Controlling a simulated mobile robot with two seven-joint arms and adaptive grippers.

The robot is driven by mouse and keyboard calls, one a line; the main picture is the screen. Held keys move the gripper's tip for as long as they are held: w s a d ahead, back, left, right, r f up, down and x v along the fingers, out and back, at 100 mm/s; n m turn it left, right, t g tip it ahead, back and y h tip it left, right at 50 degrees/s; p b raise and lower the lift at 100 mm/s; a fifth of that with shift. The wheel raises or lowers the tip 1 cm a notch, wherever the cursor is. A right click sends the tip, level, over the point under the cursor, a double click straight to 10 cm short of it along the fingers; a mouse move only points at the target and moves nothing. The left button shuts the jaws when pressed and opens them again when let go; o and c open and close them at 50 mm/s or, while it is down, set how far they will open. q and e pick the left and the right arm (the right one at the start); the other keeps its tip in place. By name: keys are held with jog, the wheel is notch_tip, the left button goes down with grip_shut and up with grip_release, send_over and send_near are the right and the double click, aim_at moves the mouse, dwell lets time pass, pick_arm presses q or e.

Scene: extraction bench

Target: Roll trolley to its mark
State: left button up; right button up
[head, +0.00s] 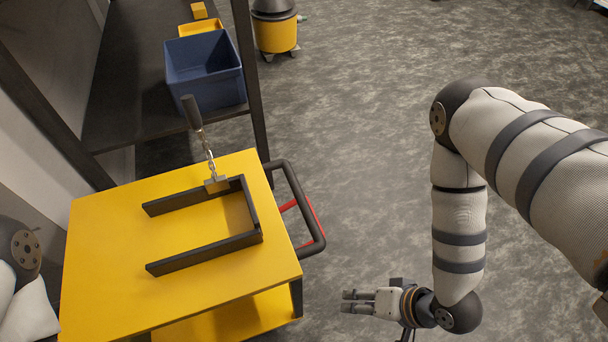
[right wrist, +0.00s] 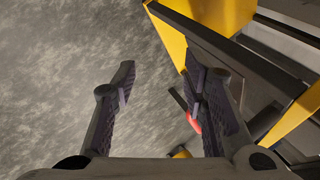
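The yellow trolley (head: 105,245) stands at the lower left of the head view, with a dark push handle (head: 297,190) on its right side. Part of it also shows at the upper right of the right wrist view (right wrist: 222,12). My right gripper (head: 347,302) is to the right of the trolley and below the handle in the picture. Its two fingers are apart, with no held object between them (right wrist: 160,90). My left gripper is out of view. A red strip (head: 313,220) shows by the handle; I cannot tell whether it is a floor mark.
A dark U-shaped frame (head: 205,254) lies on the trolley top, with a chain and dark grip (head: 192,112) at its corner. A dark shelf (head: 125,90) behind holds a blue bin (head: 205,75). A yellow and dark canister (head: 275,33) stands beyond. Floor at right is open.

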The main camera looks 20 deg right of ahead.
jog(key=w+f+m+t+y+b, duration=0.25)
jog(key=w+f+t+b, duration=0.2)
jog(key=w, duration=0.45)
jog(key=m+t+y+b, duration=0.2)
jog(key=t+y+b, duration=0.35)
jog(key=y, duration=0.25)
send_near(308, 204)
jog(key=shift+g+h, duration=0.25)
jog(key=shift+g, duration=0.15)
jog(key=x, duration=1.1)
jog(key=shift+w+f+b, duration=0.1)
jog(key=shift+w+b, duration=0.3)
jog(key=shift+w, duration=0.05)
jog(key=shift+w+a, duration=0.1)
jog(key=shift+w, duration=0.15)
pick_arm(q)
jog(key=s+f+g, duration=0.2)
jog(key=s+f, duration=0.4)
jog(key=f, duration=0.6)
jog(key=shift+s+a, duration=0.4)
pick_arm(e)
jog(key=shift+c, duration=0.4)
grip_shut()
